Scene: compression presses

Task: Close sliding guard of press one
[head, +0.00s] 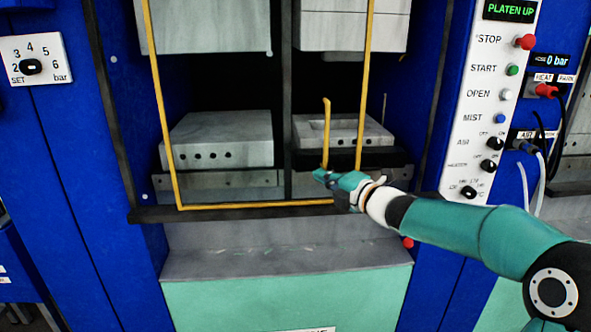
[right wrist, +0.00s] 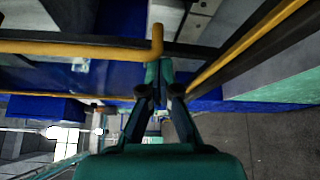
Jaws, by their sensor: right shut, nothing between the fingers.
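The press (head: 80,170) is a blue frame with a dark opening. Its sliding guard (head: 250,205) is a yellow-edged frame across much of that opening. The guard's right bar stands left of the opening's right side. A short yellow handle (head: 326,130) with a bent top rises beside that bar; it also shows in the right wrist view (right wrist: 157,40). My right gripper (head: 328,178) is shut and empty, at the handle's lower end. In the right wrist view its fingertips (right wrist: 159,75) are close to the handle's bent end; contact cannot be told. My left gripper is out of view.
Grey mould blocks (head: 220,140) sit behind the guard, either side of a dark post. A white control panel (head: 490,100) with a red stop button (head: 525,42) stands right of the opening. A grey ledge (head: 285,258) lies below. A pressure dial (head: 35,62) is at left.

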